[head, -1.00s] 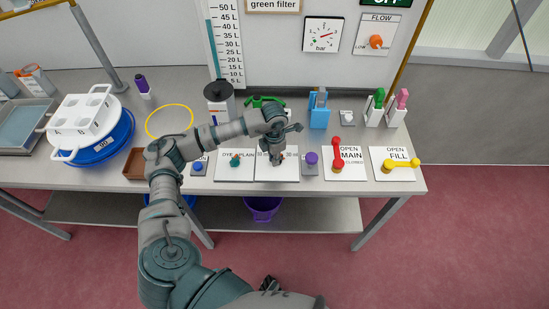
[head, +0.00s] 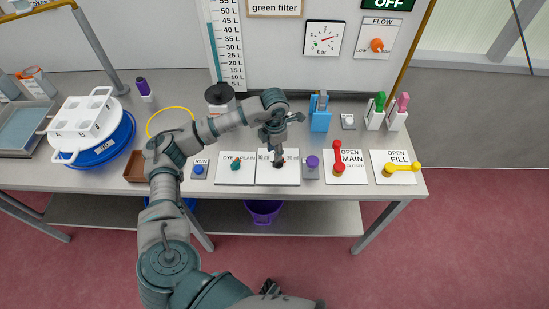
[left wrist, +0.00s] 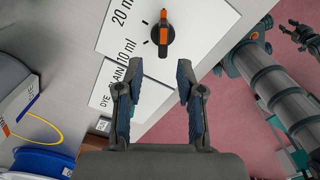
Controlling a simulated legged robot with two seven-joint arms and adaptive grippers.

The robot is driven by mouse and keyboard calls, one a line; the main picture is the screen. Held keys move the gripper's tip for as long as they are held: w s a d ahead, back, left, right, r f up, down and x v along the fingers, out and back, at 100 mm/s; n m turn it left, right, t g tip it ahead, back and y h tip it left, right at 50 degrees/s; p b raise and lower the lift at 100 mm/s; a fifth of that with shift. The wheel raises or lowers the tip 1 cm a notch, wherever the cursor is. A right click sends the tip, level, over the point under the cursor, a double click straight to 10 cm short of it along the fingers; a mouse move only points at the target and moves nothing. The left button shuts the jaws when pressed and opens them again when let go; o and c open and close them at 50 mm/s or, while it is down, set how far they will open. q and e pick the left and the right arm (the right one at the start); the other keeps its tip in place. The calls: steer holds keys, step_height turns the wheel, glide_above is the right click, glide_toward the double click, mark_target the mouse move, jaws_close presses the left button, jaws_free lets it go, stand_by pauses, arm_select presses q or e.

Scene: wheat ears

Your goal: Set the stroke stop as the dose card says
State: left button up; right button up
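The stroke stop is a black knob with an orange bar (left wrist: 163,34) on a white plate (left wrist: 200,18). Marks for 10 ml and 20 ml show beside it, and the bar runs up and down in the left wrist view. I cannot tell which mark it points at. In the head view the knob (head: 278,164) is small and dark, right under my left gripper (head: 278,157). The left wrist view shows that gripper (left wrist: 158,75) open and empty, apart from the knob. A card reading "green filter" (head: 274,8) is cut off at the top. A dark gripper, probably my right (left wrist: 302,37), shows at the picture's edge.
Left of the plate are the DYE/PLAIN plate (head: 228,178) and the RUN button (head: 198,169). A purple knob (head: 312,162) stands close right, then the red MAIN lever (head: 338,157) and yellow FILL lever (head: 403,166). A pressure dial (head: 323,38) hangs behind.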

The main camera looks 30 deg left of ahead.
arm_select(q)
step_height(320, 180, up, 6)
steer(key=shift+f, duration=0.1)
stand_by(0.6)
